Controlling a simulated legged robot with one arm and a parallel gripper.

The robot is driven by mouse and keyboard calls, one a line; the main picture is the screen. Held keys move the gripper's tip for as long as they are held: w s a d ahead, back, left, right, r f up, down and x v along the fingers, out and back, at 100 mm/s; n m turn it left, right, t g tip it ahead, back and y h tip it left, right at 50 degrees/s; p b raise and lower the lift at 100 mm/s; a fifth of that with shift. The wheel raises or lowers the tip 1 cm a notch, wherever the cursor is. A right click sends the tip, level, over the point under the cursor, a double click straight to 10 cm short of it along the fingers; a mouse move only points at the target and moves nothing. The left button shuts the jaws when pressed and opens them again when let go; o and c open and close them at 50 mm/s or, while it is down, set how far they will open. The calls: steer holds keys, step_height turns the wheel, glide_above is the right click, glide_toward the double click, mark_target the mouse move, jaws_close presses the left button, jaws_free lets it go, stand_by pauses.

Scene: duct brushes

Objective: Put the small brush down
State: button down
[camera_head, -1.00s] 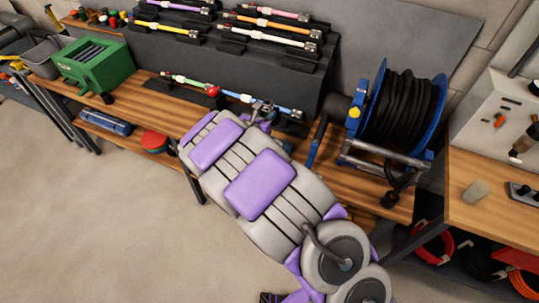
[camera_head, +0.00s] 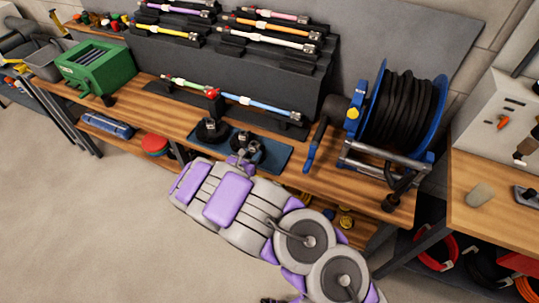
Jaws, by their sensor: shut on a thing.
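My gripper (camera_head: 241,155) is over the front part of the bench, at the dark blue mat (camera_head: 272,158). I cannot tell whether the brush touches the mat. A larger black round brush (camera_head: 212,131) stands just left of it, at the mat's left end. My arm covers the bench edge below the gripper.
Behind stands a black stepped rack (camera_head: 240,68) with several coloured rods. A blue hose reel (camera_head: 405,110) is to the right, and a green box (camera_head: 97,65) to the left. The mat's right part is bare.

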steer(key=w+d, duration=0.1)
steer(key=d, duration=0.1)
steer(key=w+d+b, duration=0.1)
steer(key=w, duration=0.1)
steer(key=w+d+f, duration=0.1)
steer(key=d, duration=0.1)
steer(key=shift+w+d, duration=0.25)
steer(key=shift+d, duration=0.1)
steer(key=shift+w+a+b, duration=0.1)
steer(key=shift+w+b, duration=0.15)
steer(key=shift+b, duration=0.05)
steer(key=shift+w+a+f, duration=0.1)
steer(key=shift+f, duration=0.3)
steer(key=shift+d+f+b, duration=0.3)
steer(key=shift+d+f, duration=0.15)
steer(key=shift+f, duration=0.25)
steer(key=shift+d+f+b, duration=0.25)
steer(key=shift+d+f, duration=0.15)
steer(key=shift+f, duration=0.25)
steer(key=shift+a, duration=0.25)
steer(key=shift+a+f, duration=0.1)
steer(key=shift+a, duration=0.1)
steer(key=c, duration=0.9)
jaws_free()
steer(key=shift+a, duration=0.2)
steer(key=shift+o, duration=0.7)
steer(key=shift+d, duration=0.1)
steer(key=shift+o, duration=0.3)
steer(key=shift+d, duration=0.35)
